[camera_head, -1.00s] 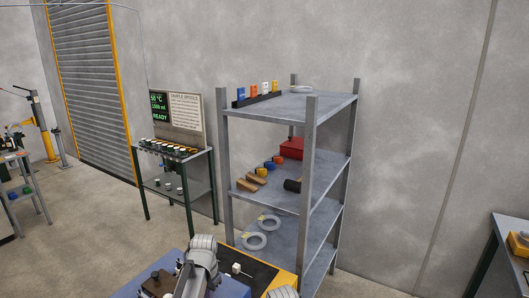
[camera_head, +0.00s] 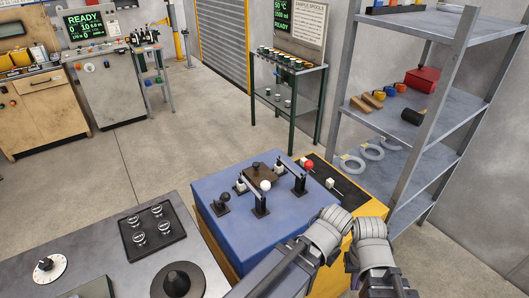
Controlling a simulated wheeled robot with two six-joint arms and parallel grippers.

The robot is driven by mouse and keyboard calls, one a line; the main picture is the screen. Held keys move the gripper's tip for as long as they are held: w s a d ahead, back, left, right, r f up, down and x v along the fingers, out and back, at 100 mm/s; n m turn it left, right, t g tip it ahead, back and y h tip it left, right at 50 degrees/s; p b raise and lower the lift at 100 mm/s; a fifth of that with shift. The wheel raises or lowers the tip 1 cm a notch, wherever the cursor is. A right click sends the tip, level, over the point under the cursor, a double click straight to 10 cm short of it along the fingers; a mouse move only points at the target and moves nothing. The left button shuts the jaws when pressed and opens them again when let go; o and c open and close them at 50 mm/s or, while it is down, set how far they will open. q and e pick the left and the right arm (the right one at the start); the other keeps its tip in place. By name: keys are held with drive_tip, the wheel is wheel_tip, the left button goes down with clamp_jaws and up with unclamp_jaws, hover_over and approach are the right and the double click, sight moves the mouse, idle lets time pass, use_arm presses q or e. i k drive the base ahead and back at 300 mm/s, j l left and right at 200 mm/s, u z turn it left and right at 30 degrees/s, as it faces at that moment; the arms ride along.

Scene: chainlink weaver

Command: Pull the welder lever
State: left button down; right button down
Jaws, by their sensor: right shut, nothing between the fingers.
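A blue machine box (camera_head: 235,230) stands in front of me with several levers and fittings on top. One lever has a red ball knob (camera_head: 308,166), another a white ball knob (camera_head: 265,186). A small black lever (camera_head: 222,202) stands at the left of the top. No label shows which is the welder lever. My right gripper (camera_head: 386,284) is low at the bottom right, shut and empty, apart from the levers; my arm partly hides it. My left arm's grey links cross the box's right front side. My left gripper is not seen.
Behind are a green-framed stand (camera_head: 252,105) and open floor.

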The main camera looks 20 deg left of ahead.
sight(225, 196)
drive_tip(key=u, duration=1.25)
drive_tip(key=i+l, duration=0.05)
drive_tip(key=l, duration=0.05)
